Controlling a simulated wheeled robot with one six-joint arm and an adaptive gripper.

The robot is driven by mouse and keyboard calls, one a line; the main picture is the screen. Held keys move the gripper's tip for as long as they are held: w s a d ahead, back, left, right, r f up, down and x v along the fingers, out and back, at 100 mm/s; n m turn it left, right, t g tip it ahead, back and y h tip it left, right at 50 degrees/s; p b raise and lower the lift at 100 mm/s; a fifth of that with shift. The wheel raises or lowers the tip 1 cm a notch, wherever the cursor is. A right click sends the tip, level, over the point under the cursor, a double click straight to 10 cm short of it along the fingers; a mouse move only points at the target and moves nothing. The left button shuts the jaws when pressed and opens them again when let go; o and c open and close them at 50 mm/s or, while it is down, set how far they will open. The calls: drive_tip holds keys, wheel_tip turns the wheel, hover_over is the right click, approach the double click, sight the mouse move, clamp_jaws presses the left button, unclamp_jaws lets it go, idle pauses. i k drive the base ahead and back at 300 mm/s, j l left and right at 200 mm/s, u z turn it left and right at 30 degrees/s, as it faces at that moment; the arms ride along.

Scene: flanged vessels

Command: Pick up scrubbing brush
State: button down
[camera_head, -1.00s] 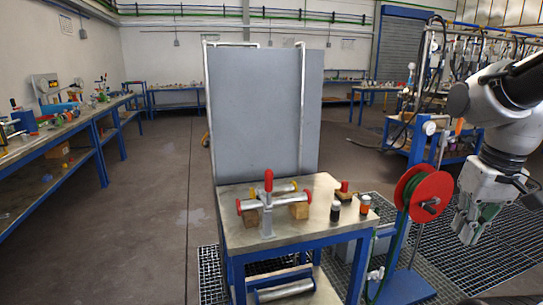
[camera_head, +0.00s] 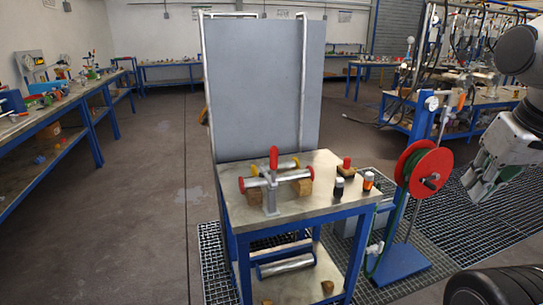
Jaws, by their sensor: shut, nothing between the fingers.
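I cannot clearly make out a scrubbing brush in the camera_head view. A small block with a red knob (camera_head: 346,167) stands on the right back part of the steel-topped table (camera_head: 232,208); it is too small to tell whether it is the brush. My gripper (camera_head: 478,188) is at the right edge, shut and empty. It hangs in the air, right of the red hose reel and well apart from the table.
On the table are a red-capped pipe fitting (camera_head: 270,200), a dark bottle (camera_head: 339,187) and an orange bottle (camera_head: 368,181). A red reel (camera_head: 425,174) on a blue stand is between table and gripper. A grey panel (camera_head: 263,90) rises behind. Floor at left is clear.

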sight(345, 171)
drive_tip(key=i+j+z, duration=0.2)
drive_tip(key=j+z, duration=0.25)
drive_tip(key=j, duration=0.85)
drive_tip(key=j+z, duration=0.45)
drive_tip(key=j, duration=0.9)
